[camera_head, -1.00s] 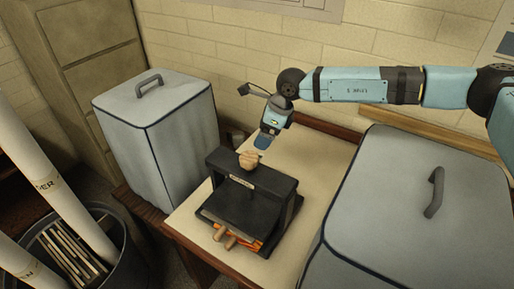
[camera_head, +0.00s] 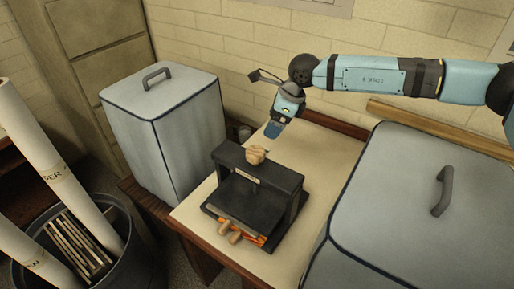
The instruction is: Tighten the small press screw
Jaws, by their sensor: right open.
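The small press (camera_head: 287,185) is a black frame with a crossbar, standing on the pale table (camera_head: 325,160). A round wooden knob, the press screw (camera_head: 255,154), sits on top of the crossbar. Two wooden pegs or handles (camera_head: 229,232) and something orange show at the front of its base. My right gripper (camera_head: 271,132) is open and empty, pointing down just above and behind the knob, apart from it in the picture. The screw's shaft below the crossbar is hard to see. My left gripper is not in view.
A grey lidded bin (camera_head: 165,130) stands close on the left of the table. A larger grey lidded box (camera_head: 410,190) is at the right. A dark bucket (camera_head: 120,265) with rolls and sticks is at lower left.

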